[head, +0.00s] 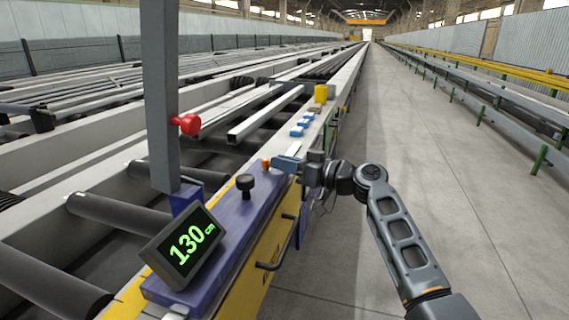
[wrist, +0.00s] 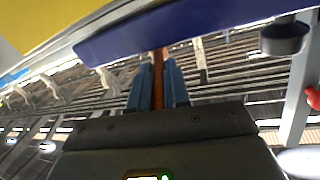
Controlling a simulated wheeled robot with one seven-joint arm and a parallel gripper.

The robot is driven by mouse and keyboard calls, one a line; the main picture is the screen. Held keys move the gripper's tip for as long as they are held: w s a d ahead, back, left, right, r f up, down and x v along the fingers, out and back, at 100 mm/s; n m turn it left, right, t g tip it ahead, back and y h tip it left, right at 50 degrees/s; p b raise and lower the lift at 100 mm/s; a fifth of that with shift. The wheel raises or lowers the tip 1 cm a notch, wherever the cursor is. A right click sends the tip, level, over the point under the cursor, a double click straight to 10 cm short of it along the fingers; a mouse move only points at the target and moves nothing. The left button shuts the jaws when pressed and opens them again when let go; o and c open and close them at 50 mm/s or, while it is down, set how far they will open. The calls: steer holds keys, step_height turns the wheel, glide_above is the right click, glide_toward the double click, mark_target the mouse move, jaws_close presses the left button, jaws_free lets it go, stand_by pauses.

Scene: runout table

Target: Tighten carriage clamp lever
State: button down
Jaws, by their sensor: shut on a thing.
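The carriage (head: 238,218) is a dark blue block with a yellow side, set along the near edge of the runout table. Its clamp lever (head: 266,165) shows as a small orange piece at the carriage's far end. My gripper (head: 283,163) reaches it from the right, with blue fingers. In the wrist view my gripper (wrist: 157,88) is shut on the orange lever (wrist: 157,78), which lies between the two fingers. The blue carriage (wrist: 190,27) is just beyond the lever's end. Part of the lever is hidden by the fingers, and I cannot tell how tight it is.
A display (head: 187,244) reading 130 cm stands on the carriage, near a black knob (head: 245,186). A grey post (head: 160,100) with a red knob (head: 187,124) rises at left. The floor at right is clear.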

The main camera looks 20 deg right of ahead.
steer(key=m+t+h+p, duration=0.1)
steer(key=s+a+m+t+h+p, duration=0.1)
steer(key=h, duration=0.1)
steer(key=shift+a+r+m+h+p, duration=0.1)
steer(key=shift+r+m+h+p, duration=0.05)
steer(key=shift+m+h+p, duration=0.2)
steer(key=m+h+p, duration=0.1)
steer(key=m+t+h+p, duration=0.1)
steer(key=shift+s+a+r+t+p, duration=0.1)
steer(key=shift+s+a+t+p, duration=0.05)
steer(key=shift+a+t+p, duration=0.2)
steer(key=shift+a+m+h+p, duration=0.15)
steer(key=shift+m+h+p, duration=0.3)
steer(key=shift+h+p, duration=0.55)
steer(key=shift+f+t+h+p, duration=0.25)
steer(key=shift+p, duration=0.05)
steer(key=c, duration=1.1)
jaws_free()
steer(key=v, duration=0.7)
steer(key=shift+s, duration=0.45)
